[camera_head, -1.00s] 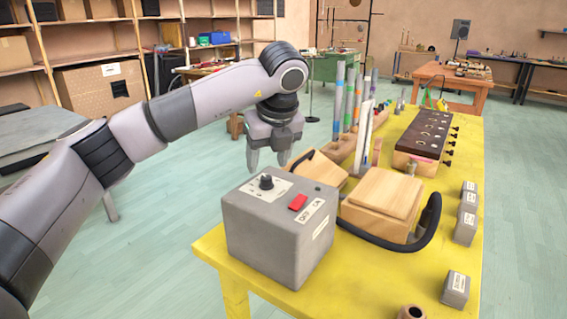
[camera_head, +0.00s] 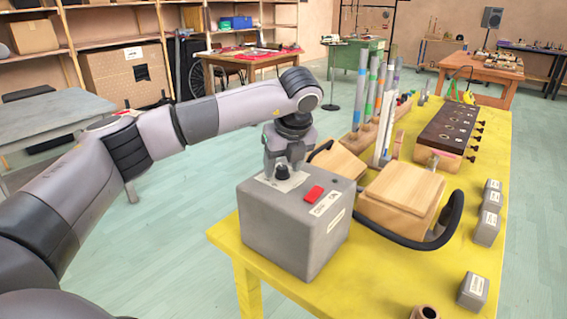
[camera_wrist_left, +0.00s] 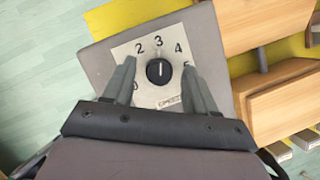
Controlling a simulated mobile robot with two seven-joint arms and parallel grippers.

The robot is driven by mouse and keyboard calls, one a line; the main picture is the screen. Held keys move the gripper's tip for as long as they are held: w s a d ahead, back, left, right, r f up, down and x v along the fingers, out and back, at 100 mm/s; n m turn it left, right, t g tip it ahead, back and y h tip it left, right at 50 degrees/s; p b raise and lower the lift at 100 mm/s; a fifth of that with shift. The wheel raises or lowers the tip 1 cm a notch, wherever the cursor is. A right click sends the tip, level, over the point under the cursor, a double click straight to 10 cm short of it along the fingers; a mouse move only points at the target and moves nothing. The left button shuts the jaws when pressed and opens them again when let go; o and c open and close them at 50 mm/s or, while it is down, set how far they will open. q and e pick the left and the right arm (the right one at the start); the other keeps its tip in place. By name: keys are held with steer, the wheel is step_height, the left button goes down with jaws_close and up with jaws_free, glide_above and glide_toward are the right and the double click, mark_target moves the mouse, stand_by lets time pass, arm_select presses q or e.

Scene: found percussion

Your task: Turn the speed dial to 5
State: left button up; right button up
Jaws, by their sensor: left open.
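The speed dial is a black knob (camera_wrist_left: 160,71) on a pale numbered plate (camera_wrist_left: 150,45) on top of a grey box (camera_head: 290,225). In the left wrist view its white mark points up toward the 3. The knob shows dark at the gripper in the head view (camera_head: 282,173). My left gripper (camera_head: 284,168) is just above the plate, pointing down. Its two fingers (camera_wrist_left: 160,75) are open, one on each side of the knob, with gaps between. The left finger partly covers the low numbers. The right gripper is not in view.
A red switch (camera_head: 314,193) sits on the box beside the plate. Wooden blocks (camera_head: 402,188) with a black curved tube (camera_head: 440,235) stand right of the box on the yellow table (camera_head: 390,285). Upright coloured tubes (camera_head: 385,100) stand behind. Small grey blocks (camera_head: 488,228) line the right edge.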

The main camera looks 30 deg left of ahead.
arm_select(q)
steer(key=c, duration=1)
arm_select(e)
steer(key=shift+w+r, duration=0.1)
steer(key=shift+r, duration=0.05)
